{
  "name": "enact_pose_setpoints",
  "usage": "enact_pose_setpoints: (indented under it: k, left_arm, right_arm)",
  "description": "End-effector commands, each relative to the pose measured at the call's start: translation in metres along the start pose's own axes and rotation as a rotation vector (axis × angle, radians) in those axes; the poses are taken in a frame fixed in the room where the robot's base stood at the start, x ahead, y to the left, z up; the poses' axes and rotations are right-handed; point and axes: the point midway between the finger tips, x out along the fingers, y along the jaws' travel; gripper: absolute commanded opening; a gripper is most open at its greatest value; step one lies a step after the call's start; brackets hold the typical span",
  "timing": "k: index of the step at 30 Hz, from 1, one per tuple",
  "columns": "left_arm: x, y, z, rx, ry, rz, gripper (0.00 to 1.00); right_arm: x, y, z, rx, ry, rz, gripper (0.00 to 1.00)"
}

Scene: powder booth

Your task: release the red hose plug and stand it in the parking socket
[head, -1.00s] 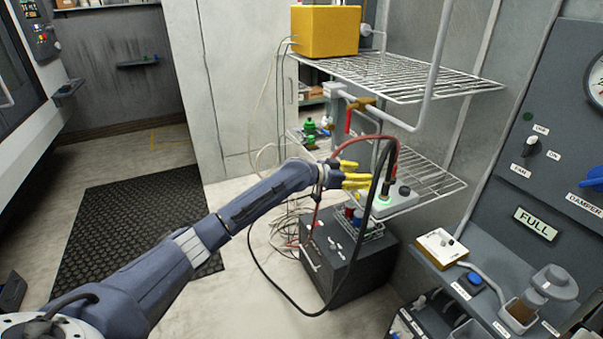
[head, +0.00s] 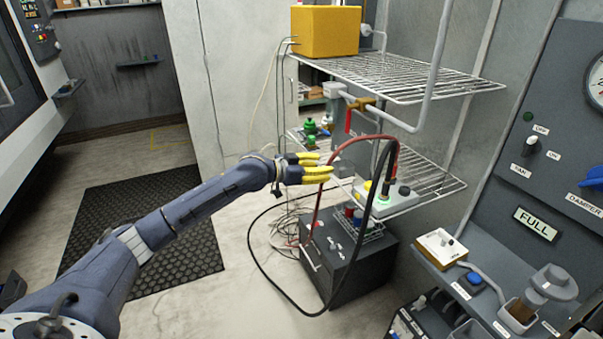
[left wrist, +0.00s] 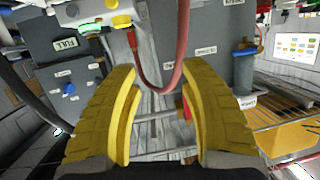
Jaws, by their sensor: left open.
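The red hose (head: 364,138) arches over the pale control box (head: 388,208) on the lower wire shelf. One end drops into the box top beside a black cable; the plug there is small and partly hidden by the cable. In the left wrist view the hose (left wrist: 181,35) curves in a loop ahead of the fingers, with its end at the box. My left gripper (head: 326,168), with yellow fingers, is open and empty, left of the box and apart from it. Its fingers also show in the left wrist view (left wrist: 161,78). I cannot make out which opening is the parking socket.
A black cable (head: 375,175) loops from the box to the floor. A dark cabinet (head: 345,265) stands below the shelf. A red-handled valve (head: 348,120) and the upper wire shelf (head: 400,75) are above.

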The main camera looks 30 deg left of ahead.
Motion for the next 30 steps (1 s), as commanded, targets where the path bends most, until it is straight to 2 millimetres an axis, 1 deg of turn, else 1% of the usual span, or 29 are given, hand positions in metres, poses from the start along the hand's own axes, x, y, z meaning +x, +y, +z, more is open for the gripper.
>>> enact_pose_setpoints:
  k: [1, 3, 8, 13, 21, 27, 30]
  left_arm:
    - [0.001, -0.009, 0.002, 0.005, 0.0, -0.02, 0.43]
    - [0.002, -0.02, 0.004, 0.015, 0.002, -0.048, 0.43]
    - [0.007, -0.043, 0.016, 0.03, 0.0, -0.108, 0.43]
    - [0.01, -0.066, 0.032, 0.044, -0.008, -0.168, 0.43]
    - [0.015, -0.086, 0.063, 0.051, -0.03, -0.229, 0.43]
    - [0.017, -0.093, 0.077, 0.054, -0.041, -0.253, 0.43]
    - [0.017, -0.095, 0.08, 0.055, -0.044, -0.26, 0.43]
  right_arm:
    - [0.0, 0.0, 0.0, 0.0, 0.0, 0.0, 0.44]
    - [0.0, 0.0, 0.0, 0.0, 0.0, 0.0, 0.44]
    - [0.0, 0.0, 0.0, 0.0, 0.0, 0.0, 0.44]
    - [0.0, 0.0, 0.0, 0.0, 0.0, 0.0, 0.44]
    - [0.0, 0.0, 0.0, 0.0, 0.0, 0.0, 0.44]
    - [0.0, 0.0, 0.0, 0.0, 0.0, 0.0, 0.44]
    - [0.0, 0.0, 0.0, 0.0, 0.0, 0.0, 0.44]
